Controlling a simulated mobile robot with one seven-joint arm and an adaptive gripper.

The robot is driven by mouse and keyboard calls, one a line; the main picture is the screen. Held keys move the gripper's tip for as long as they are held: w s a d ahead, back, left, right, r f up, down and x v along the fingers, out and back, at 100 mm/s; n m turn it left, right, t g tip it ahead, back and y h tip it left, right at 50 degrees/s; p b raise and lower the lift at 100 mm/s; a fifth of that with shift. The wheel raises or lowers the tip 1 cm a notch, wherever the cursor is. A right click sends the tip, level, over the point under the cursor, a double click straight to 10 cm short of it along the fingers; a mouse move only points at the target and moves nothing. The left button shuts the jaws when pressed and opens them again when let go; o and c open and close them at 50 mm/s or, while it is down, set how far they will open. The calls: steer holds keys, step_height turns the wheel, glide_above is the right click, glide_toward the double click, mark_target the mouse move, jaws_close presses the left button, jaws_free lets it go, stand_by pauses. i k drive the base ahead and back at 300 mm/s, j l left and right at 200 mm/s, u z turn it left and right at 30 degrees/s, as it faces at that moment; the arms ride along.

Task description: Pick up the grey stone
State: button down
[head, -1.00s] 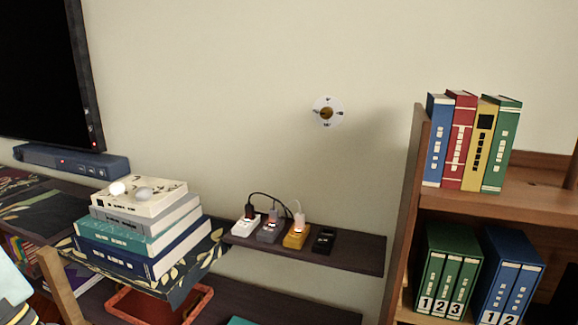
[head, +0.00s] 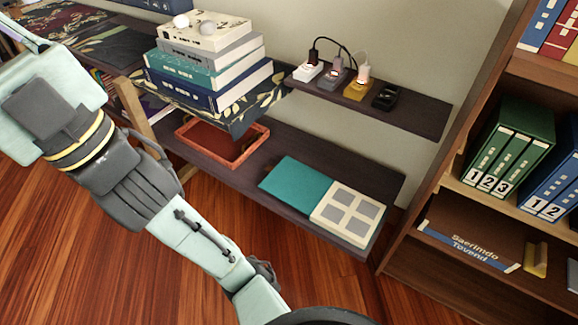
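The grey stone (head: 207,28) is a small smooth oval. It lies on top of a stack of books, on the cream book (head: 215,42). A white stone-like piece (head: 181,21) lies just left of it on the same book. My arm (head: 130,180) crosses the left and lower part of the head view, apart from the stack in the picture. I cannot make out my gripper's fingers in this view.
The stack stands on a dark leaf-patterned surface (head: 240,122). A red tray (head: 222,160) sits on the lower shelf (head: 285,160). A wall shelf (head: 420,112) with plugged-in chargers is to the right. A bookcase (head: 455,190) stands at far right.

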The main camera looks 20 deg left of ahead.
mark_target(207, 27)
steer(key=j+z, duration=0.75)
steer(key=j, duration=0.2)
steer(key=j+z, duration=0.1)
steer(key=j, duration=0.5)
steer(key=k+j+z, duration=0.15)
steer(key=j, duration=0.95)
steer(key=k+j, duration=0.15)
steer(key=j, duration=0.9)
steer(key=k, duration=0.05)
